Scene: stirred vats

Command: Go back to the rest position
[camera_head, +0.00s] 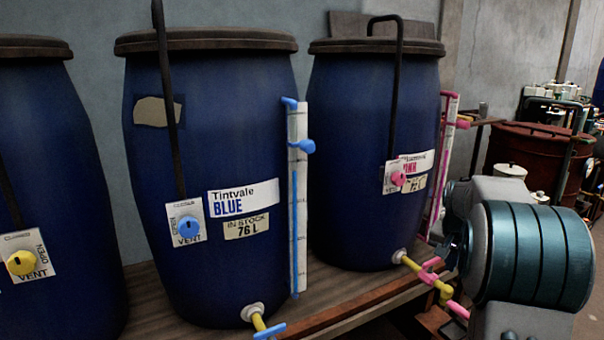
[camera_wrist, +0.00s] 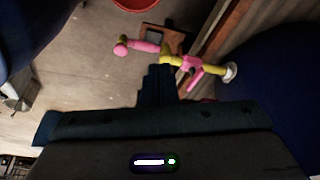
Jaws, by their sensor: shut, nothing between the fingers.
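My gripper (camera_wrist: 160,75) is shut and empty; its dark fingers point up the middle of the wrist view. Just past the fingertips is a yellow tap (camera_wrist: 172,59) with a pink lever (camera_wrist: 195,78) and a pink end. Whether the fingers touch it I cannot tell. In the head view my arm comes in from the right, and my gripper (camera_head: 449,252) is close to the same tap (camera_head: 443,290), low on the vat with the pink label (camera_head: 345,150). The fingertips are small and partly hidden there.
A blue vat labelled Tintvale BLUE (camera_head: 215,120) stands in the middle, with a blue-handled tap (camera_head: 265,328) at its foot. Another vat (camera_head: 50,150) is at the left. They stand on a wooden bench (camera_head: 340,305). A red drum (camera_head: 535,155) is behind my arm.

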